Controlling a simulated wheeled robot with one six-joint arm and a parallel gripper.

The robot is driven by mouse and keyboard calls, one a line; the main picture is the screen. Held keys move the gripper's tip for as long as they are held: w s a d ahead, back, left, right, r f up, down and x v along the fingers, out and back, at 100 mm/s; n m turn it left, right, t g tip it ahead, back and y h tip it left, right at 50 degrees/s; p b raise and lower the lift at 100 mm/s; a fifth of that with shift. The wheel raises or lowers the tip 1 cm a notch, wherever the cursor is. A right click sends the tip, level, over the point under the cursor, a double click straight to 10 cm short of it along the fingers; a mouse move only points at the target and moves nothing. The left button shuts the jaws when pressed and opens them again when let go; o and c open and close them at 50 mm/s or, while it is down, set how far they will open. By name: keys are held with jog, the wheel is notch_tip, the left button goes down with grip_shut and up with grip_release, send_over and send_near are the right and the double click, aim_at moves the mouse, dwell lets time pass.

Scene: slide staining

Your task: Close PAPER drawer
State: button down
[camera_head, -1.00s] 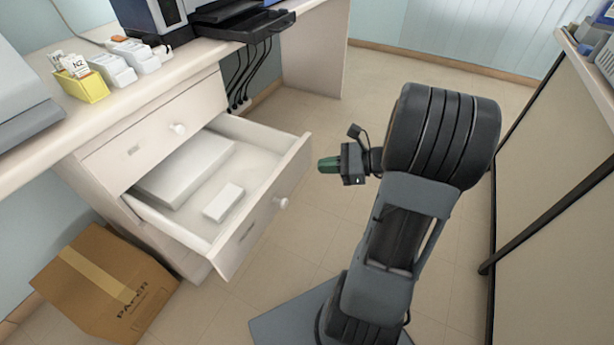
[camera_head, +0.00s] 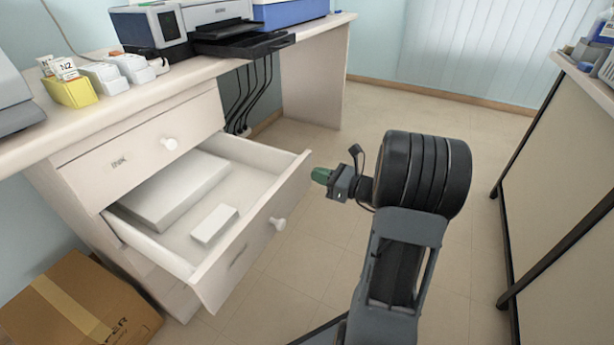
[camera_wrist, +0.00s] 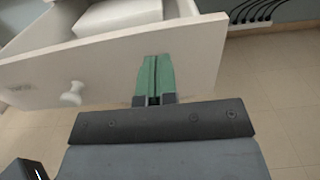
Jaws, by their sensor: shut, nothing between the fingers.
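The open drawer (camera_head: 255,235) is the lower one in the white cabinet and is pulled far out. Its front has a round white knob (camera_head: 278,224). Inside lie a large white block (camera_head: 175,190) and a small white box (camera_head: 214,224). My gripper (camera_head: 322,175) is shut and empty, to the right of the drawer front near its far end. In the wrist view the green fingers (camera_wrist: 154,76) overlap the drawer front (camera_wrist: 105,65), to the right of the knob (camera_wrist: 72,94). I cannot tell whether they touch it.
Above is a shut drawer marked INK (camera_head: 145,150). A cardboard box (camera_head: 75,310) stands on the floor at lower left. The counter holds a printer (camera_head: 215,15) and a yellow slide holder (camera_head: 70,90). A cabinet (camera_head: 570,170) stands at right. Floor between is clear.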

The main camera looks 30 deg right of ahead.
aim_at(300, 169)
jog(key=shift+b+x, duration=0.55)
jog(key=shift+x, duration=1.3)
jog(key=shift+w, duration=0.1)
